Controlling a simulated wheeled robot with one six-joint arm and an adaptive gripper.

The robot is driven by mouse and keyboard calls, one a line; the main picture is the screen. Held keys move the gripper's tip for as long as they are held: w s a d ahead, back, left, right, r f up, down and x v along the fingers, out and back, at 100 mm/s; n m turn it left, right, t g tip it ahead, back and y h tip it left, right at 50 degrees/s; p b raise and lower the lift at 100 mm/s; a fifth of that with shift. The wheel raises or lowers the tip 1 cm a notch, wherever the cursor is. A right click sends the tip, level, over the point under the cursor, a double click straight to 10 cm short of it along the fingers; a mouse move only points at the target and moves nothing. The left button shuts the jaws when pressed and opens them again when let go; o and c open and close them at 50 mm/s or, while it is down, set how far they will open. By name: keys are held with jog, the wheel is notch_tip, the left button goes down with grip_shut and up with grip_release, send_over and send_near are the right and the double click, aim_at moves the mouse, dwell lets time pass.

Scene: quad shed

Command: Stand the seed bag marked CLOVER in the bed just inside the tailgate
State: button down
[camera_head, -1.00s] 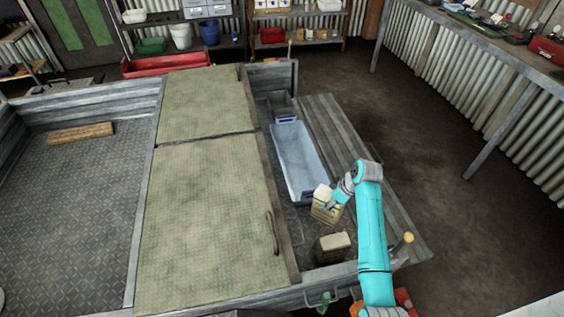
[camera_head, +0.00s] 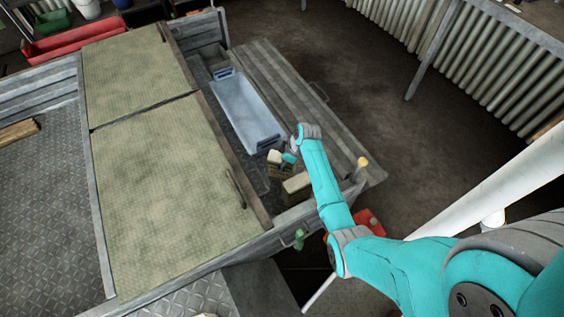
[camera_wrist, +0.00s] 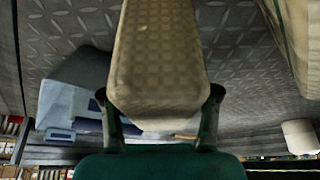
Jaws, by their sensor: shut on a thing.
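A pale seed bag is in my gripper (camera_wrist: 160,106), whose fingers close on its two sides in the wrist view. This held bag (camera_wrist: 158,55) also shows in the head view (camera_head: 273,157), below the near end of a blue tray. In the head view my gripper (camera_head: 288,158) partly covers it. A second bag (camera_head: 298,183) stands close by, nearer the bed's near edge; a bag also shows at the wrist view's right edge (camera_wrist: 297,35). No marking is readable on either bag. I cannot tell whether the held bag touches the floor.
The blue tray (camera_head: 245,108) lies in the narrow open strip of the bed. Green cover panels (camera_head: 175,165) lie left of it. A slatted grey panel (camera_head: 290,90) lies folded out on the right.

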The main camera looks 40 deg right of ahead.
dwell(0.3)
jog(key=shift+c, duration=1.2)
grip_release()
jog(key=shift+f, duration=0.1)
jog(key=v, duration=1.2)
